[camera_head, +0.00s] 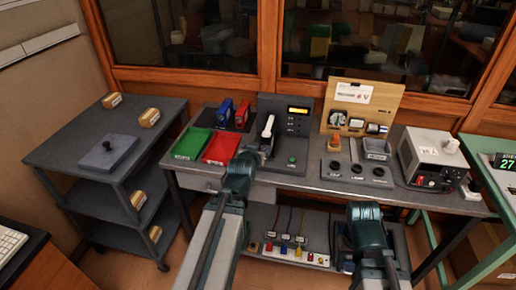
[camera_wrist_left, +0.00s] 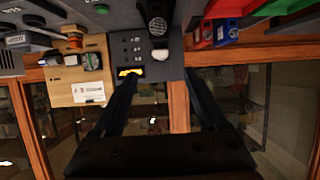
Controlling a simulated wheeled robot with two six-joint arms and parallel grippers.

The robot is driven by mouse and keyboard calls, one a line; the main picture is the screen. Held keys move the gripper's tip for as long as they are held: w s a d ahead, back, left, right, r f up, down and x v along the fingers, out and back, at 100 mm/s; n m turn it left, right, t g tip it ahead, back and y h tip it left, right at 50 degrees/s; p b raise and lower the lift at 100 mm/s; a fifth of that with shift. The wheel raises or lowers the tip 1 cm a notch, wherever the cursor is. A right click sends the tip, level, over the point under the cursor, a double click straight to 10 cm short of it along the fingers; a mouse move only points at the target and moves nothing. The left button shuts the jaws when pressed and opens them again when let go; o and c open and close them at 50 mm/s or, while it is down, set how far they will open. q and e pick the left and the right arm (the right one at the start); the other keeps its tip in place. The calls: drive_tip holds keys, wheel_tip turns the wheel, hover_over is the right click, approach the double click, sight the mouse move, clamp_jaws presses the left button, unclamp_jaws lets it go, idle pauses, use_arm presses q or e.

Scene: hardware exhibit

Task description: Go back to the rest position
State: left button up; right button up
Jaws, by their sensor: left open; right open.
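My left gripper (camera_head: 252,155) is in front of the dark panel box (camera_head: 287,112) on the workbench. In the left wrist view its two dark fingers (camera_wrist_left: 165,98) are apart, with nothing between them. My right gripper (camera_head: 363,211) is at the front edge of the bench, lower right of the middle; its fingers are hard to make out, and I see nothing held there. The panel box carries a yellow-lit display, a green button and a pale-ended handle (camera_head: 267,127), close to my left gripper; contact cannot be told.
Green (camera_head: 192,143) and red (camera_head: 221,148) trays lie left on the bench. A wooden board (camera_head: 361,96) with meters and a grey power supply (camera_head: 432,158) stand right. A grey cart (camera_head: 75,140) with small boxes stands left. Colored padlock-like items (camera_head: 285,248) sit on the lower shelf.

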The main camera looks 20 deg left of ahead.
use_arm(q)
drive_tip(key=shift+s, duration=0.1)
drive_tip(key=s+d+f+m+g+h+p, duration=0.1)
drive_tip(key=s+d+f+m+g, duration=0.2)
drive_tip(key=d, duration=0.4)
drive_tip(key=s+d+f+g+h, duration=0.1)
drive_tip(key=s+d+f+g, duration=0.3)
drive_tip(key=d, duration=0.4)
drive_tip(key=s+d+f+m+g+h+p, duration=0.1)
drive_tip(key=s+d+f+m+g, duration=0.15)
drive_tip(key=s+d, duration=0.35)
drive_tip(key=s+d+f+g+y, duration=0.1)
drive_tip(key=s+d+g, duration=0.2)
drive_tip(key=s+d, duration=0.2)
drive_tip(key=s+m, duration=0.1)
drive_tip(key=s, duration=0.2)
drive_tip(key=shift+g, duration=0.35)
drive_tip(key=shift+f, duration=0.1)
idle(0.5)
